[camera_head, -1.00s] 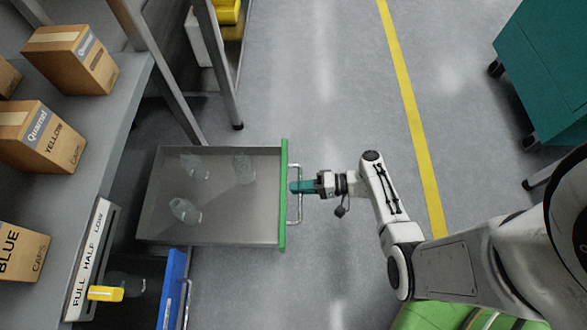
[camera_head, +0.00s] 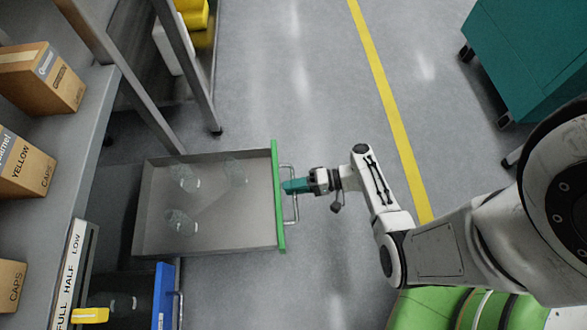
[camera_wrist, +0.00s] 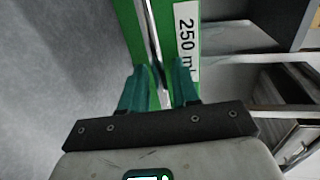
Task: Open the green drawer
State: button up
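The green drawer (camera_head: 279,200) stands well out from the bench, with its grey tray open to view and a few clear bottles inside. Its metal bar handle (camera_head: 296,211) sticks out from the green front. My gripper (camera_head: 296,187) is at the handle, its teal fingers reaching from the right. The green front (camera_wrist: 187,75) there carries a "250 ml" label. The exact finger contact is hard to see.
A blue drawer (camera_head: 164,296) is at the lower left, below a "FULL HALF LOW" panel (camera_head: 75,265). Cardboard boxes (camera_head: 42,78) stand on the shelf. A bench leg (camera_head: 190,70) rises behind the drawer. A teal cabinet (camera_head: 530,60) is at upper right; the floor between is clear.

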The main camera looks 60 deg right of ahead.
jog(key=p+v, duration=0.1)
jog(key=v, duration=0.9)
jog(key=shift+s+d, duration=0.2)
jog(key=shift+s, duration=0.15)
dwell(0.3)
